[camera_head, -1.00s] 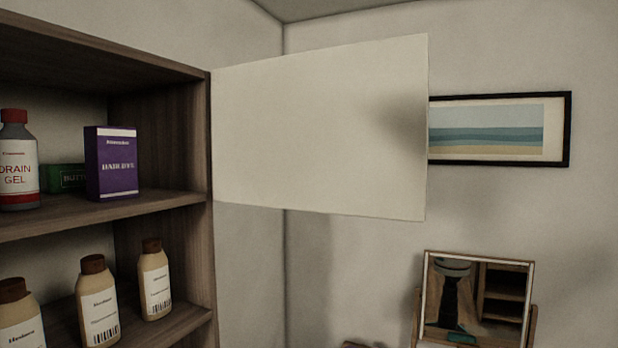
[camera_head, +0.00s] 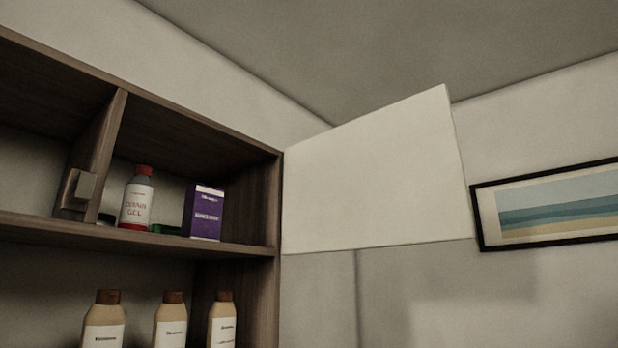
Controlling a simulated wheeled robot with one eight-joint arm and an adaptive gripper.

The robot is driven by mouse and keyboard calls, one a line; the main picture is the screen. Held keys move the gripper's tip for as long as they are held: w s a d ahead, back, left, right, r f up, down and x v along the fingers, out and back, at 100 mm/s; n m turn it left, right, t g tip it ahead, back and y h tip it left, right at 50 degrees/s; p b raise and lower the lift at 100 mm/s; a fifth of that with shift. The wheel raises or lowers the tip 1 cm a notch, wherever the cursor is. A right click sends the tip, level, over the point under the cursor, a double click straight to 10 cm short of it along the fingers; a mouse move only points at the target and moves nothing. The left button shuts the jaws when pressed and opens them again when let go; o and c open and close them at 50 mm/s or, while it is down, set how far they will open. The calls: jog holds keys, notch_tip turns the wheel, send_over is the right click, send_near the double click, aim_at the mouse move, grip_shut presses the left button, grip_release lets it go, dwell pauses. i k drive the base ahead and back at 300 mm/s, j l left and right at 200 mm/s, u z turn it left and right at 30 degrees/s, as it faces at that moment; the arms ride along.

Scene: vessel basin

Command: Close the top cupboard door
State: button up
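The top cupboard door (camera_head: 375,180) is a plain pale panel. It stands wide open, swung out to the right from the right side of the brown wooden cupboard (camera_head: 264,205). The upper compartment is exposed. It holds a grey bottle with a red cap (camera_head: 137,198) and a purple box (camera_head: 204,213), with a low green item (camera_head: 166,230) partly hidden between them. My gripper is not in view, and nothing touches the visible part of the door.
Several tan bottles with brown caps, one of them here (camera_head: 171,322), stand on the shelf below. A framed seascape picture (camera_head: 550,205) hangs on the wall right of the door. A wooden divider (camera_head: 103,155) splits the upper shelf. The space before the door looks clear.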

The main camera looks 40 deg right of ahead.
aim_at(393, 175)
jog(key=l+u, duration=0.9)
jog(key=k+l+u, duration=0.15)
jog(key=l+u, duration=0.25)
jog(key=l, duration=0.15)
